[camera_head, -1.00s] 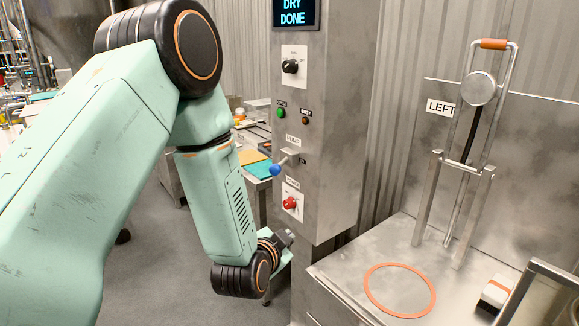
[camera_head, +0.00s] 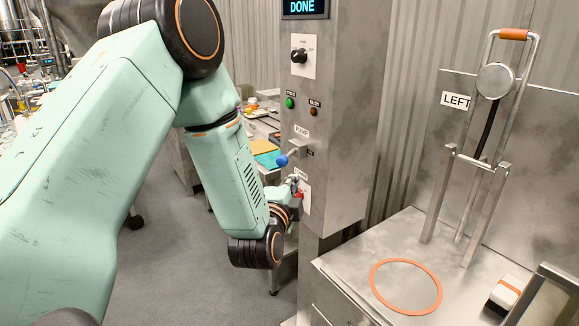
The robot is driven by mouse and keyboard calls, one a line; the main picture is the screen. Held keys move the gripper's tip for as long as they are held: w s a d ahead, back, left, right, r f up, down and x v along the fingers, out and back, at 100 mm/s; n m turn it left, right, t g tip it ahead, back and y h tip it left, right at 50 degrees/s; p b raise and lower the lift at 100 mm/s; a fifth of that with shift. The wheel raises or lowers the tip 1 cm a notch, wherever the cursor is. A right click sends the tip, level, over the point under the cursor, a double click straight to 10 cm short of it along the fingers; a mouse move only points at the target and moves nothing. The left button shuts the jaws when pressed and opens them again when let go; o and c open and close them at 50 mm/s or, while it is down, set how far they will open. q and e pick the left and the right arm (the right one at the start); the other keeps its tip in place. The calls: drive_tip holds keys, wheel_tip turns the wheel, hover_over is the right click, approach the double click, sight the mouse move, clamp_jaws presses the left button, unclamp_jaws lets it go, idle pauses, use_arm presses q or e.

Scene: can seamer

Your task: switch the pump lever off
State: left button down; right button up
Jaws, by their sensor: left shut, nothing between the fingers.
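The pump lever (camera_head: 283,161) is a short metal handle with a blue ball end, under a PUMP label on the front of the grey control column (camera_head: 340,110). It sticks out toward the left. My left gripper (camera_head: 295,181) is small in view, shut and empty, just below the blue ball and in front of the lower switch plate. I cannot tell whether it touches the lever. It partly covers the red knob (camera_head: 299,195). My right gripper is not in view.
The column also carries a black rotary knob (camera_head: 299,56), a green lamp (camera_head: 290,103) and a screen reading DONE (camera_head: 304,7). To the right is a metal bench (camera_head: 345,262) with an orange ring (camera_head: 405,261) and a tall lever frame marked LEFT (camera_head: 456,99).

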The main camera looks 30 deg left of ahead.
use_arm(q)
approach(288, 155)
drive_tip(key=w, duration=0.4)
drive_tip(key=shift+d+f, duration=0.25)
drive_tip(key=shift+w+d, duration=0.1)
drive_tip(key=shift+d, duration=0.05)
idle(0.4)
